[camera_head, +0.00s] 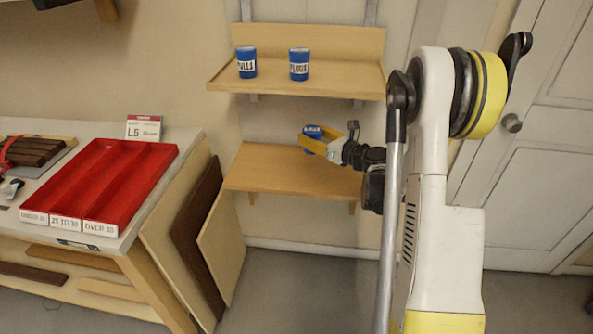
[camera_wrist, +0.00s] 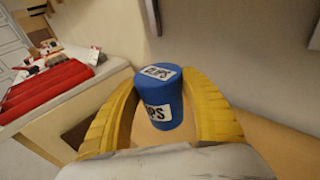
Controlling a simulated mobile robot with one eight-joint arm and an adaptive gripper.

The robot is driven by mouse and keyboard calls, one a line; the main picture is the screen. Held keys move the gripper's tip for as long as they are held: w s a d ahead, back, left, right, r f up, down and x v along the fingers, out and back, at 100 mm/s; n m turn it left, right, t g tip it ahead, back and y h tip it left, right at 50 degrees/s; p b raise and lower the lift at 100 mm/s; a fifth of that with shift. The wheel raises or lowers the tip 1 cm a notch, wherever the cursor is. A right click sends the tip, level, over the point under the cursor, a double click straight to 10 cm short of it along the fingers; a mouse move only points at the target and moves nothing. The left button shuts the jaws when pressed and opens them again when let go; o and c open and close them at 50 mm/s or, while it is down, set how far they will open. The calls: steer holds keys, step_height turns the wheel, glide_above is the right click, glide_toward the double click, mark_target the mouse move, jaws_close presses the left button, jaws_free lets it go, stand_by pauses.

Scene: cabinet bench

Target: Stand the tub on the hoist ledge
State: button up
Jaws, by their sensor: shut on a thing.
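A blue tub (camera_wrist: 158,88) with a white label ending in "PS" stands between the yellow fingers of my gripper (camera_wrist: 165,100), which is shut on it. In the head view the same tub (camera_head: 312,131) shows partly behind my gripper (camera_head: 318,142), near the back of the lower wooden ledge (camera_head: 270,172). I cannot tell whether its base touches that ledge. An upper wooden ledge (camera_head: 330,84) is fixed above. No label shows which ledge is the hoist ledge.
Two blue labelled tubs, one at the left (camera_head: 246,62) and one farther right (camera_head: 299,64), stand on the upper ledge. A bench with a red compartment tray (camera_head: 100,180) is at the left. Boards (camera_head: 222,238) lean beside it. A door (camera_head: 540,150) is at the right.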

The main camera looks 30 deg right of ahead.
steer(key=w+d+f, duration=0.1)
steer(key=d+f, duration=0.3)
steer(key=d, duration=0.6)
steer(key=w+a+f+b, duration=0.1)
steer(key=a+f+b, duration=0.1)
steer(key=a+f, duration=0.1)
steer(key=w+a+f+b, duration=0.2)
steer(key=a+f+b, duration=0.1)
steer(key=a+f, duration=0.1)
steer(key=w+a+f+b, duration=0.1)
steer(key=a+f+b, duration=0.2)
steer(key=f, duration=0.1)
steer(key=shift+w+a, duration=0.25)
steer(key=shift+w, duration=0.1)
steer(key=shift+r, duration=0.1)
steer(key=o, duration=1.3)
steer(key=shift+f, duration=0.2)
steer(key=shift+r, duration=0.1)
